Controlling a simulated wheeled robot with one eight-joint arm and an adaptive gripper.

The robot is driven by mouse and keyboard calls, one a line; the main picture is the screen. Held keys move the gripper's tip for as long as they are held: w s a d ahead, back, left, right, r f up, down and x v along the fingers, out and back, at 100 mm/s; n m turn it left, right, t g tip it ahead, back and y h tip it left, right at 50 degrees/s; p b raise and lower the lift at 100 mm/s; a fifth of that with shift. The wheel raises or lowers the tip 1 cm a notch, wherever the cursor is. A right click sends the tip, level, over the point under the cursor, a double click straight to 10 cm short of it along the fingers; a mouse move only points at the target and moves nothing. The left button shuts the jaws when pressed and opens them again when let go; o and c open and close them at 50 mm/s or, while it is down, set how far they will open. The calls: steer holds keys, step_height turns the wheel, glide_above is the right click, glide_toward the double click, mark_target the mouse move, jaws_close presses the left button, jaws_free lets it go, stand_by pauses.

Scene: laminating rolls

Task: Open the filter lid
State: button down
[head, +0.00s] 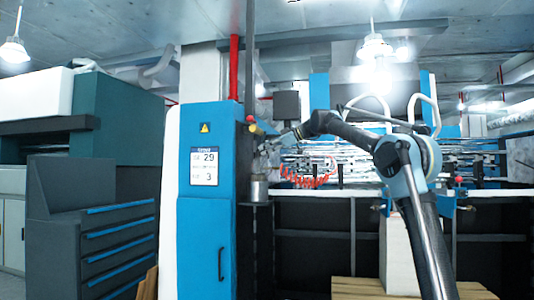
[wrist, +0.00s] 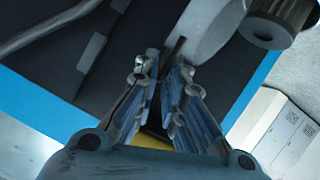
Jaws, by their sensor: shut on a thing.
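The filter (head: 259,189) is a small metal canister on the right side of the blue cabinet in the head view. My gripper (head: 264,146) is just above it, small and partly lost against the machine. In the wrist view, my gripper (wrist: 168,62) has its two fingers close together at a thin dark bar (wrist: 175,48), which looks like the filter lid's handle. A pale grey rounded part (wrist: 207,28) lies just beyond the bar. The fingers hide the bar's lower end, and I cannot tell whether the lid is raised.
The blue cabinet (head: 207,240) stands close to the left of my gripper. A red-orange coiled hose (head: 310,181) hangs to its right. In the wrist view, a dark ribbed cylinder (wrist: 280,15) is close at the upper right.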

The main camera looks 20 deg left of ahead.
steer(key=c, duration=2)
jaws_free()
steer(key=shift+c, duration=0.2)
steer(key=w+v, duration=0.1)
steer(key=v, duration=1.1)
steer(key=shift+s, duration=0.35)
